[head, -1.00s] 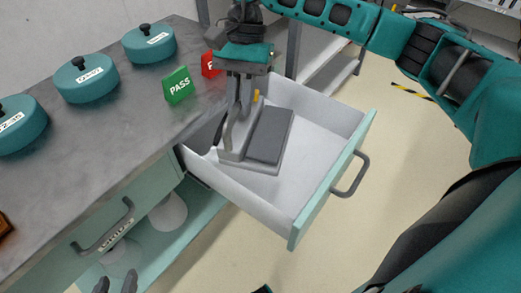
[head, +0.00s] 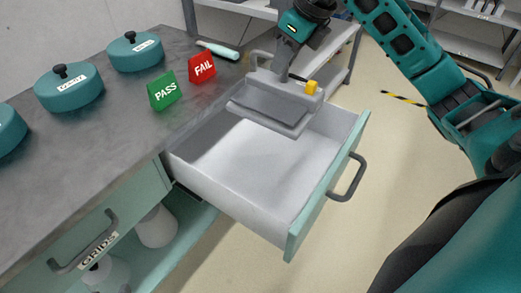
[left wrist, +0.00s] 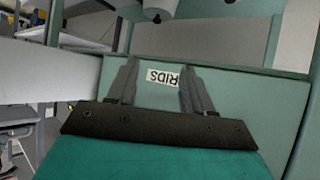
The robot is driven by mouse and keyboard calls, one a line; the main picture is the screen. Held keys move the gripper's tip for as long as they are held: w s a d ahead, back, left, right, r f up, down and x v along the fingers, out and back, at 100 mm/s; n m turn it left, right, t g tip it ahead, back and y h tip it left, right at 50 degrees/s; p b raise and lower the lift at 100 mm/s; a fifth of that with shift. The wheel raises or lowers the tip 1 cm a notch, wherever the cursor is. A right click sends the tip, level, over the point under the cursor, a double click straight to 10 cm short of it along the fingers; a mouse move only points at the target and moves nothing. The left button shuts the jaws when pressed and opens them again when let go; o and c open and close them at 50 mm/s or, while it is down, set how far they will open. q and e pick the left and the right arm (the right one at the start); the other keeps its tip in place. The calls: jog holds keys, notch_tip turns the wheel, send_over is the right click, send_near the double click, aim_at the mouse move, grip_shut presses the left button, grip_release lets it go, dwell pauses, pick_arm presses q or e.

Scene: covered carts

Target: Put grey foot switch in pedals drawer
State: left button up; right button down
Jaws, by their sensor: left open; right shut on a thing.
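The grey foot switch (head: 272,106), with a yellow part on one corner, hangs tilted above the far end of the open drawer (head: 230,192). My right gripper (head: 284,72) is shut on it; the fingertips are mostly hidden. The drawer has a white inside, a pale green front and a grey handle, and its inside looks empty. Its label is not visible. My left gripper (left wrist: 158,88) is open and empty in the left wrist view, facing a green front with an upside-down label, partly covered.
A closed drawer labelled GRIDS (head: 125,217) is at lower left. On the grey worktop stand teal lidded pots (head: 70,88), a green PASS sign (head: 164,92) and a red FAIL sign (head: 202,67). A teal-handled tool (head: 218,50) lies behind.

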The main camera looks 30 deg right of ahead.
notch_tip(320, 180, down, 20)
jog(key=b, duration=0.4)
jog(key=shift+r+b, duration=0.25)
jog(key=shift+b, duration=0.05)
jog(key=shift+f, duration=0.15)
jog(key=c, duration=1.1)
grip_release()
